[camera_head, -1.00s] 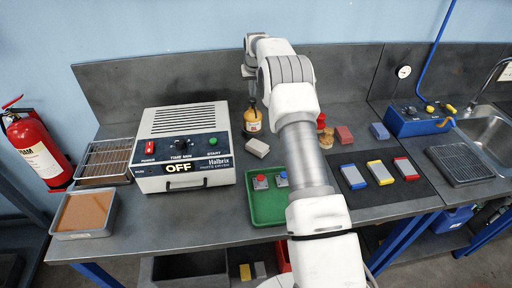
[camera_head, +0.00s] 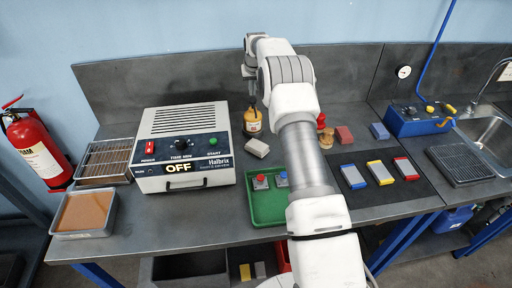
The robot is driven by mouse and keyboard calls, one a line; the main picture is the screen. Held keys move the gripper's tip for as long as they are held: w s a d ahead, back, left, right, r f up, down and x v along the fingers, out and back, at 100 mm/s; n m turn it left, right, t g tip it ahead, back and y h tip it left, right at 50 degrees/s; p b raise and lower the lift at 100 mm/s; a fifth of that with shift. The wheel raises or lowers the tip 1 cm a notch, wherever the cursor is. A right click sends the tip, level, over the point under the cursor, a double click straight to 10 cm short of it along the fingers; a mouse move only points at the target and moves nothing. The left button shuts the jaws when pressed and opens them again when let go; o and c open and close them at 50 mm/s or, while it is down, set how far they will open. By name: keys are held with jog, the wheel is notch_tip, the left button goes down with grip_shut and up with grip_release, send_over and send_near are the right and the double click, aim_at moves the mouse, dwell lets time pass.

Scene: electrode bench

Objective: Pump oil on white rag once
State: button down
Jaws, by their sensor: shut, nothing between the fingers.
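The oil bottle (camera_head: 252,122), yellow-amber with a dark pump top, stands upright on the bench to the right of the oven. The white rag (camera_head: 257,147) lies folded on the bench just in front of the bottle. My gripper (camera_head: 252,96) points down right above the bottle's pump top. It is shut with nothing held. It is small in the view, and I cannot tell whether the fingertips touch the pump.
The dryer oven (camera_head: 183,148), reading OFF, stands left of the bottle. A green tray (camera_head: 267,208) holds red and blue pieces in front. My arm crosses the bench's middle. Coloured blocks (camera_head: 380,172) lie on a dark mat at right.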

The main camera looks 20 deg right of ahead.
aim_at(253, 99)
jog(key=shift+f, duration=0.15)
jog(key=shift+f+b, duration=0.9)
jog(key=shift+f, duration=0.5)
jog(key=shift+r, duration=0.15)
jog(key=shift+r+p, duration=0.9)
jog(key=shift+r, duration=0.4)
notch_tip(253, 99, up, 6)
jog(key=p, duration=0.4)
